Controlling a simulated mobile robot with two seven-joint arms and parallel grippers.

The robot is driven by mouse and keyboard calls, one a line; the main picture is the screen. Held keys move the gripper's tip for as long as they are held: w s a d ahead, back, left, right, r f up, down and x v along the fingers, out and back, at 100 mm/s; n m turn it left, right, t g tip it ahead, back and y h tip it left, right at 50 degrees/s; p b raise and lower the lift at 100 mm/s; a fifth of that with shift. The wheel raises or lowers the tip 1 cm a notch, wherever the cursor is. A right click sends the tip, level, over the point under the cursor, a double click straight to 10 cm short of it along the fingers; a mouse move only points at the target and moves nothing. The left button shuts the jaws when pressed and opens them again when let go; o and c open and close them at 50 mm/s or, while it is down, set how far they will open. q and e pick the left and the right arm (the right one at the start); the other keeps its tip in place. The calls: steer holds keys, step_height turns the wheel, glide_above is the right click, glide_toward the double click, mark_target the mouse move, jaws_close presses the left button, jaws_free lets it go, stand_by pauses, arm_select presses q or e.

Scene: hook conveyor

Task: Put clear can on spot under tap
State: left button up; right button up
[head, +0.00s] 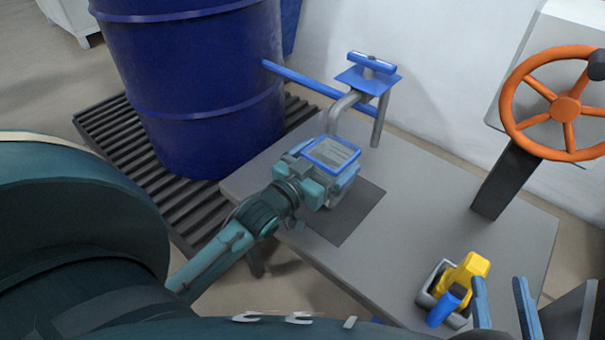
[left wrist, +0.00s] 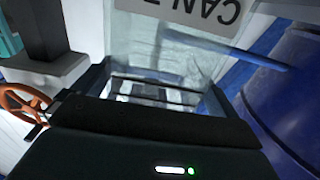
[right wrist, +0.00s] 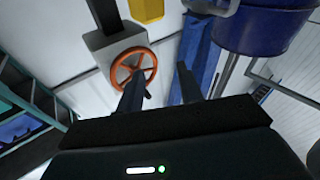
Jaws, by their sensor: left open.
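The clear can (head: 338,154), a see-through box-like container with a blue rim, stands upright at the dark square spot (head: 352,220) on the grey table. Its base is partly hidden by my gripper. The tap (head: 368,78), with a blue handle and grey bent spout, is just behind and above the can. My left gripper (head: 318,182) is open, with its fingers around the can's sides. The can (left wrist: 160,45) and its printed label fill the space ahead in the left wrist view. My right gripper (right wrist: 160,88) is open and empty, away from the can.
A blue drum (head: 195,85) stands on a dark slatted pallet (head: 110,135) at left, its blue pipe running to the tap. An orange wheel (head: 566,106) on a dark post is at right. A yellow and blue item (head: 462,285) sits at the table's front right.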

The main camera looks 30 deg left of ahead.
arm_select(q)
steer(key=s+a+p, duration=0.1)
steer(key=s+p, duration=0.1)
steer(key=s, duration=0.9)
steer(key=shift+a+r, duration=0.15)
steer(key=shift+a, duration=0.15)
steer(key=shift+s, duration=0.1)
